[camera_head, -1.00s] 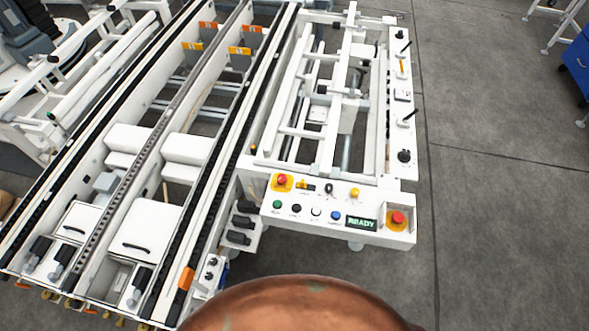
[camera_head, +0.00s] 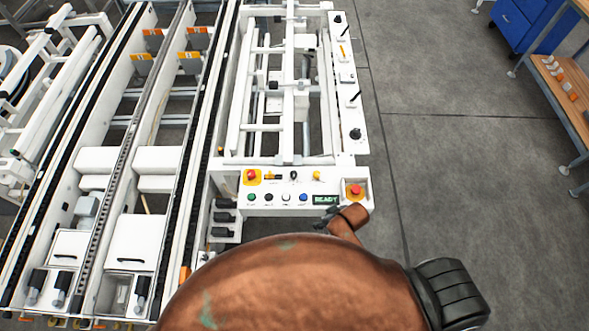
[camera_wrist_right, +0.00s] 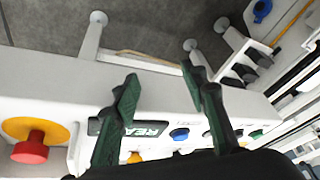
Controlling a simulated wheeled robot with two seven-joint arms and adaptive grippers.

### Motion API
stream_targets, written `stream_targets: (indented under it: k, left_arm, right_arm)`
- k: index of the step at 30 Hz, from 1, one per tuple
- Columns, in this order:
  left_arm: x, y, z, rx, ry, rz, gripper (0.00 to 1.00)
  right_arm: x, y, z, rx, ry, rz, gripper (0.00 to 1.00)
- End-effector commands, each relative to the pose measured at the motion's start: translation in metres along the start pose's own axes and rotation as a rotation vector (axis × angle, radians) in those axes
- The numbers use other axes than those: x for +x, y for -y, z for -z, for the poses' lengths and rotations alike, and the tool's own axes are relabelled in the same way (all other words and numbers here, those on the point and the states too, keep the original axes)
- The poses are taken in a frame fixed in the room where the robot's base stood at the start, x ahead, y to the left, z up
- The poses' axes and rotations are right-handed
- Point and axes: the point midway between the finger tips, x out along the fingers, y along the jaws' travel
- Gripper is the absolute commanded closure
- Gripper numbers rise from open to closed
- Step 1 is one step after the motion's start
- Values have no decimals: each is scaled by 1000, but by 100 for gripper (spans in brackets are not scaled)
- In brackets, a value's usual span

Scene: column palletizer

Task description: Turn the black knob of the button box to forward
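The white button box (camera_head: 262,209) is at the centre of the head view. Its black knob (camera_head: 293,175) sits in the upper row, between two yellow switches. My right gripper (camera_head: 325,217) is at the front edge of the box, below the READY display (camera_head: 325,199). In the right wrist view my right gripper (camera_wrist_right: 159,78) is open, with nothing between its two dark green fingers. They extend over the box front, partly covering the display. The black knob does not show there; my gripper body hides part of the panel. My left gripper is not in view.
Red emergency buttons stand at the panel's left (camera_head: 252,175) and right (camera_head: 355,190); the right one also shows in the right wrist view (camera_wrist_right: 32,148). The white conveyor frame lies behind and to the left. Grey floor is free on the right, before a workbench (camera_head: 562,88).

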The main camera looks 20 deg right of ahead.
Motion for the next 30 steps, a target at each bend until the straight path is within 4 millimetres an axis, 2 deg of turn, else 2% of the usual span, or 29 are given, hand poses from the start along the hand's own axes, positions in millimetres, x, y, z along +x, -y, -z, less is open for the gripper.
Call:
stream_targets:
  k: [1,7,10,20,30]
  left_arm:
    - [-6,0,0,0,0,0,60]
    - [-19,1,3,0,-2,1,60]
    - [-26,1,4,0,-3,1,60]
    - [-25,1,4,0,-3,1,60]
    - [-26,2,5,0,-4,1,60]
  right_arm:
    - [-17,4,10,-11,-11,4,60]
    - [-69,22,38,-65,-41,31,60]
    - [-93,45,64,-138,-64,71,60]
    - [-76,112,117,-385,-82,205,60]
    - [-44,174,158,-747,-12,327,60]
